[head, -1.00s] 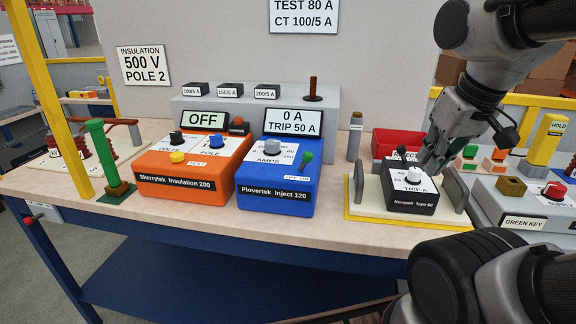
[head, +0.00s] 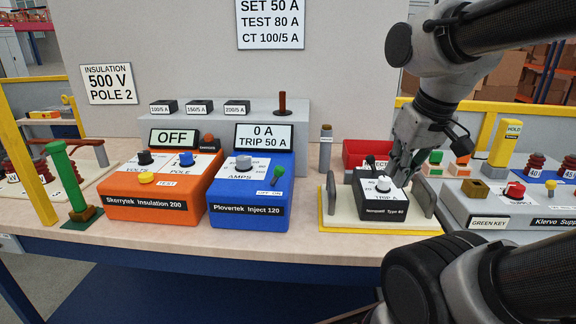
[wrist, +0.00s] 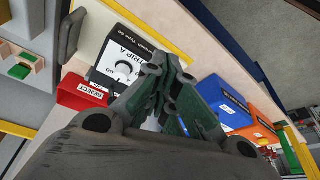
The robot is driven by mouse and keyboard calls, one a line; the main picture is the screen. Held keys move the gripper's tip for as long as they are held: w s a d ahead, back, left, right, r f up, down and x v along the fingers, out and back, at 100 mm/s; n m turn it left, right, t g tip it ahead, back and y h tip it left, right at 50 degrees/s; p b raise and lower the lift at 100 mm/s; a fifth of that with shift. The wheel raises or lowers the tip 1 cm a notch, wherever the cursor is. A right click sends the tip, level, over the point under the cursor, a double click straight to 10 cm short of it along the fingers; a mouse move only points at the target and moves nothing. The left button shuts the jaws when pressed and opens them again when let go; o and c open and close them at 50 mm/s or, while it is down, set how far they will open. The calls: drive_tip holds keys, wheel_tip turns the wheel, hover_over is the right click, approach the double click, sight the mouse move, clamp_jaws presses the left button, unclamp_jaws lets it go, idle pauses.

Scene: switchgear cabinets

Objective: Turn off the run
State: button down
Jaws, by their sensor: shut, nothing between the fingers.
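The blue Plovertek Inject 120 unit (head: 250,215) stands on the bench with a grey AMPS dial (head: 243,162) and a green-tipped lever (head: 278,172) beside an OFF/ON label. Its display (head: 264,137) reads 0 A, TRIP 50 A. The lever leans up and to the right; I cannot tell which mark it points to. My gripper (head: 398,172) is shut and empty, close by the black Nonpareil relay (head: 380,205), well right of the blue unit. In the wrist view the shut fingers (wrist: 165,72) lie beside the relay's white dial (wrist: 122,70); contact is unclear.
The orange Skerrytek Insulation 200 unit (head: 150,205) reads OFF, left of the blue unit. A grey block (head: 290,110) stands behind both. A red bin (head: 354,152) is behind the relay; a grey supply unit (head: 500,208) stands right. Bare bench lies between blue unit and relay tray.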

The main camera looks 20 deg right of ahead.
sight(276, 177)
drive_tip(key=w+a+f+m+g+y, duration=0.2)
drive_tip(key=w+m+y, duration=0.5)
drive_tip(key=w, duration=1.2)
drive_tip(key=a+r+m, duration=0.1)
drive_tip(key=m, duration=0.1)
drive_tip(key=w+a+r+m+g, duration=0.1)
drive_tip(key=r+m, duration=0.1)
drive_tip(key=a+r+m, duration=0.1)
drive_tip(key=shift+w+a+r+m+h, duration=0.2)
drive_tip(key=shift+m+h, duration=0.1)
drive_tip(key=shift+m, duration=0.1)
drive_tip(key=shift+f, duration=0.1)
drive_tip(key=a+f, duration=0.7)
drive_tip(key=shift+s+a+f, duration=0.25)
drive_tip(key=shift+s+f, duration=0.1)
drive_tip(key=shift+s+a+r, duration=0.15)
drive_tip(key=shift+s+a, duration=0.1)
drive_tip(key=shift+a, duration=0.4)
